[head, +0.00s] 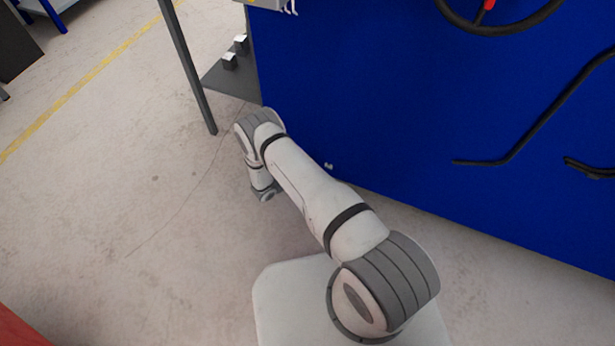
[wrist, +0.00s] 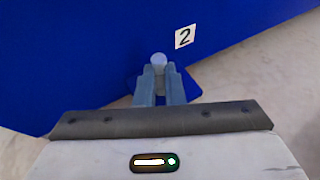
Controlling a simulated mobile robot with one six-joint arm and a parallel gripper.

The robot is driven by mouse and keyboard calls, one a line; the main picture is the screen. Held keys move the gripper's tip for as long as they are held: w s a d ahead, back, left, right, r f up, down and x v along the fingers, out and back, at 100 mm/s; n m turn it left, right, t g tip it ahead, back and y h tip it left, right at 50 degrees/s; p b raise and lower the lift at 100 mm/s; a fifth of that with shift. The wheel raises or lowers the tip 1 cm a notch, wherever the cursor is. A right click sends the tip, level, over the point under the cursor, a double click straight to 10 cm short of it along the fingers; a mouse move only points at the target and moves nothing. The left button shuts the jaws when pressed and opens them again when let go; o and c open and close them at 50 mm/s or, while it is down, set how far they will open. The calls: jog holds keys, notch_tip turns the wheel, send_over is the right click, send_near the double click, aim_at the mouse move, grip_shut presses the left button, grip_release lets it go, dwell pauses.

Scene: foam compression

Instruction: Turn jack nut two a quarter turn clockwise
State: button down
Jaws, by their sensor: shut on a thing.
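In the wrist view, my gripper (wrist: 160,72) has its two grey fingers closed around a small pale knob, jack nut two (wrist: 158,59), whose rounded top shows just beyond the fingertips. The rest of the nut is hidden between the fingers. In the head view my arm reaches down to the low edge of the blue machine, and the fingertips and the nut cannot be made out there.
The blue machine wall (head: 430,130) fills the right side of the head view, with black hoses (head: 540,125) on it. A grey post (head: 188,70) stands left of my arm. The concrete floor (head: 110,200) on the left is clear.

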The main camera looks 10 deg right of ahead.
jog(key=m+g+b, duration=0.2)
jog(key=b, duration=0.1)
jog(key=w+m+g+h+b, duration=0.1)
jog(key=shift+a+f, duration=0.3)
jog(key=shift+f, duration=0.1)
jog(key=shift+w+r+m+g+h+b, duration=0.15)
jog(key=shift+m+g+b, duration=0.25)
jog(key=shift+g+b, duration=0.2)
jog(key=shift+w+m+g+h+b, duration=0.1)
jog(key=shift+m+g+h+b, duration=0.05)
jog(key=shift+m+g+b, duration=0.35)
jog(key=shift+w+r+m+g+b, duration=0.2)
jog(key=shift+m+g+b, duration=0.15)
jog(key=shift+m+g, duration=0.6)
jog(key=shift+w+r+m+g+b, duration=0.15)
jog(key=shift+m+g+b, duration=0.15)
jog(key=shift+m+g, duration=0.65)
jog(key=shift+g, duration=0.3)
jog(key=c, duration=1.5)
grip_release()
jog(key=shift+s+d, duration=0.1)
jog(key=shift+p+v, duration=0.45)
jog(key=shift+v, duration=3.5)
jog(key=shift+d, duration=0.1)
